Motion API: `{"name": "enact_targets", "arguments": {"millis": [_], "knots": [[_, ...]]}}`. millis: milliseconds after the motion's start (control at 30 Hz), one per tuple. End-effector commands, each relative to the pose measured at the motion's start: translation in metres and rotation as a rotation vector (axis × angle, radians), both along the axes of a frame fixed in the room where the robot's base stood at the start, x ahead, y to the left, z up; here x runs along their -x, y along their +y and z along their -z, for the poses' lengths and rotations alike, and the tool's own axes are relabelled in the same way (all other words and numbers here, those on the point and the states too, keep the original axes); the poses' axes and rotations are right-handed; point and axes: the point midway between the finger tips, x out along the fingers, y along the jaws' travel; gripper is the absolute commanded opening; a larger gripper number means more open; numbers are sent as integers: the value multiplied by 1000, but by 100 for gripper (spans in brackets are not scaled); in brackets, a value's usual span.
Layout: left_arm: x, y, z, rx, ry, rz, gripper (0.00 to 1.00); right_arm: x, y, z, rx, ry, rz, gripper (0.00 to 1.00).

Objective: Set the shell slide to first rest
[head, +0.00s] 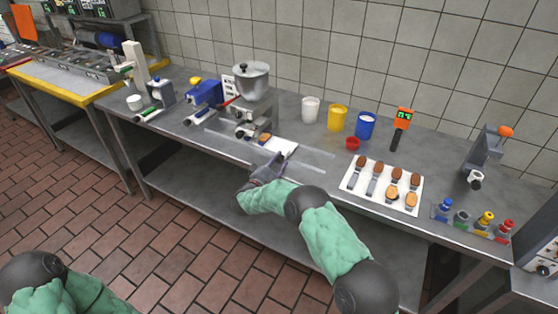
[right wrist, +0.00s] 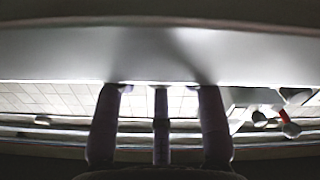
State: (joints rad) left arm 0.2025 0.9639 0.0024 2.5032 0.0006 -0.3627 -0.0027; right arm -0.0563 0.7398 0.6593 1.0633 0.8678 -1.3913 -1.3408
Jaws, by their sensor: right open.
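A small white slide (head: 283,147) lies on the steel table in front of the hopper machine (head: 252,95). A brown shell (head: 264,138) is at its far left end, beneath the machine's front. My right gripper (head: 272,160) is at the slide's near end, over the table's front edge. In the right wrist view the spread fingers (right wrist: 160,90) are open, and a broad pale surface (right wrist: 150,52) lies just beyond their tips. I cannot tell whether they touch the slide. My left arm shows only at the bottom left; its gripper is out of view.
White (head: 310,110), yellow (head: 337,118) and blue (head: 366,125) tubs stand behind. A blue device (head: 205,92) stands left of the machine. Coloured bottles (head: 485,219) stand at the far right. Pale guide strips run beside the slide.

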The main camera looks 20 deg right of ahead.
Motion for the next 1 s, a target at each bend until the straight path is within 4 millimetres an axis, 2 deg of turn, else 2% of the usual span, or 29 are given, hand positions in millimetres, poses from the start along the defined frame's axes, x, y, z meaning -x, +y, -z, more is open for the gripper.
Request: {"name": "enact_targets", "arguments": {"millis": [300,500,700,1000], "knots": [[0,0,0,0,0,0,40,40,49,-1,1,1,-5,40],[0,0,0,0,0,0,40,59,71,-1,0,0,-3,40],[0,0,0,0,0,0,40,68,80,-1,0,-1,-1,40],[0,0,0,0,0,0,40,69,81,-1,0,-1,-1,40]]}}
